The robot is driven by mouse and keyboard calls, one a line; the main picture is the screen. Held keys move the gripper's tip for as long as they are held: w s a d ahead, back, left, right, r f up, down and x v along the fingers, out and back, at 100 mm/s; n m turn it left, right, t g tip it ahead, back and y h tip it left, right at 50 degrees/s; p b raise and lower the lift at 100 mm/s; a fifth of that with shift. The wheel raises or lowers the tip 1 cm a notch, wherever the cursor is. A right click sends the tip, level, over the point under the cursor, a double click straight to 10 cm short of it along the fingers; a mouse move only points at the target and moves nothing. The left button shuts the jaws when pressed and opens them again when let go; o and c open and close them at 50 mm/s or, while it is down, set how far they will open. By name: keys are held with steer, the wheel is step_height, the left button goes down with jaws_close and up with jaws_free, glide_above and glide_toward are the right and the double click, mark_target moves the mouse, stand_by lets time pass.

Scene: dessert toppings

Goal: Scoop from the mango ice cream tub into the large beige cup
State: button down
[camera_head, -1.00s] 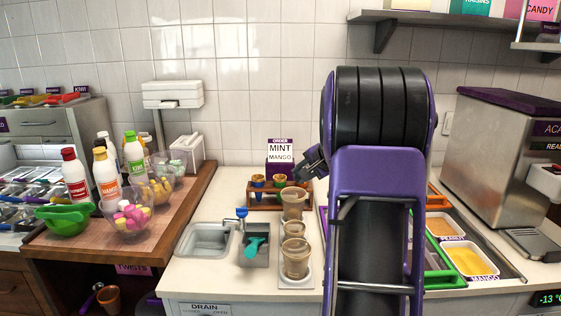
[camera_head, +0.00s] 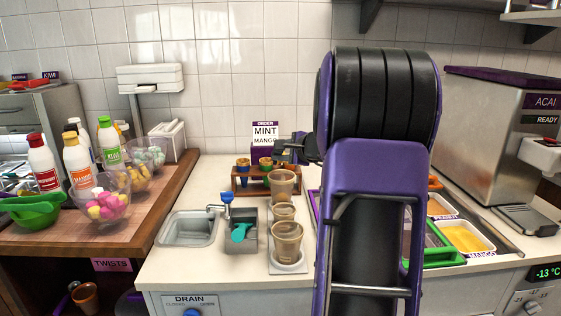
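The mango ice cream tub (camera_head: 465,238) is a white tray of yellow ice cream on the right of the counter, with a MANGO label at its front. Several beige cups stand in a row mid-counter: a front cup (camera_head: 287,242), a middle cup (camera_head: 284,211) and a rear cup (camera_head: 283,183). I cannot tell their sizes apart surely. A teal-handled scoop (camera_head: 240,233) sits in a grey holder left of the cups. My gripper (camera_head: 288,150) is above and behind the rear cup, near the order sign, partly hidden by my arm. Its fingers are unclear.
A sink (camera_head: 188,229) with a blue-handled tap lies left of the scoop holder. A rack (camera_head: 245,181) holds small cups. Bottles and bowls fill the wooden counter at left. A steel ACAI machine (camera_head: 497,125) stands right.

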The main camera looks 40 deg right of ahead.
steer(key=m, duration=0.1)
steer(key=m+t+b, duration=0.1)
steer(key=shift+f+m+h, duration=0.3)
steer(key=shift+f+h, duration=0.1)
steer(key=shift+r+m+t+h+b, duration=0.1)
steer(key=shift+m+t+h+b, duration=0.2)
steer(key=shift+m+b, duration=0.3)
steer(key=shift+d+m, duration=0.1)
steer(key=shift+m, duration=0.4)
steer(key=m+h, duration=0.1)
steer(key=m, duration=0.1)
steer(key=shift+d+m+t+h, duration=0.1)
steer(key=shift+m+t+h, duration=0.2)
steer(key=shift+f, duration=0.55)
steer(key=shift+r+p, duration=1.6)
steer(key=shift+r, duration=1.45)
